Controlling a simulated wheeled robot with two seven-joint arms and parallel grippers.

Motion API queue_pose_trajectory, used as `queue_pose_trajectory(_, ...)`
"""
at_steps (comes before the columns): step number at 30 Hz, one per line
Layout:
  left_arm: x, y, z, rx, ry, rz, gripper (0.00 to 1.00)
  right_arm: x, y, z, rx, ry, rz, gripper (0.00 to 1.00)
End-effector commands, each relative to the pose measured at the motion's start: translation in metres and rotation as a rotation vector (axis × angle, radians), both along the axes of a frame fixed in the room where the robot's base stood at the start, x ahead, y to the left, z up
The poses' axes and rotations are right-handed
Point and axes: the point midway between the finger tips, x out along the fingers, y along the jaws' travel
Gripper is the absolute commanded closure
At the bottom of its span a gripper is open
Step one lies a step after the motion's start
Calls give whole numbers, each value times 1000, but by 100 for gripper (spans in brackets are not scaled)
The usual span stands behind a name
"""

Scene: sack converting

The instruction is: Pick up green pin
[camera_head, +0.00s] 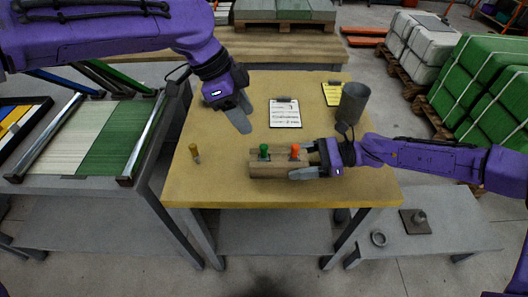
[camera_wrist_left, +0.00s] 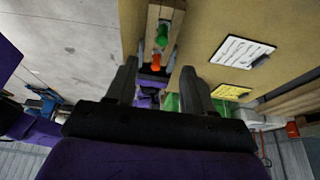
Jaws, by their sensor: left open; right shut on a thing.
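The green pin (camera_head: 264,151) stands upright in a wooden block (camera_head: 262,170) on the table. It also shows in the left wrist view (camera_wrist_left: 163,34), beyond my fingertips. An orange pin (camera_head: 294,151) stands in the same block, to the right of the green one. My left gripper (camera_head: 240,120) is open and empty, above the table, behind and left of the block. Its two fingers are spread apart in the left wrist view (camera_wrist_left: 159,66). My right gripper (camera_head: 306,160) is shut on the right end of the block, close to the orange pin.
A yellow-brown pin (camera_head: 195,153) stands alone on the table (camera_head: 215,185) at the left. A clipboard (camera_head: 285,113), a yellow clipboard (camera_head: 333,94) and a grey cup (camera_head: 353,103) are towards the back. A bench with slatted panels (camera_head: 104,138) stands left.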

Motion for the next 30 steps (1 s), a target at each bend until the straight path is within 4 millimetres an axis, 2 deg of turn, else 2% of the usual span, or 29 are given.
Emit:
queue_pose_trajectory(7, 1, -15, -43, 8, -4, -4, 48, 0, 0, 0, 0, 0, 1, 52)
queue_pose_trajectory(13, 1, -24, -66, 7, -2, -2, 48, 0, 0, 0, 0, 0, 0, 52)
queue_pose_trajectory(19, 3, -34, -101, 7, -2, -2, 48, 0, 0, 0, 0, 0, 0, 52)
queue_pose_trajectory(22, 3, -38, -109, 6, -4, -2, 48, 0, 0, 0, 0, 0, 0, 52)
queue_pose_trajectory(28, 3, -39, -110, 5, -5, -1, 48, 0, 0, 0, 0, 0, 0, 52)
queue_pose_trajectory(29, 3, -39, -110, 5, -5, -1, 51, 0, 0, 0, 0, 0, 0, 52)
queue_pose_trajectory(30, 3, -39, -110, 5, -5, -1, 64, 0, 0, 0, 0, 0, 0, 52)
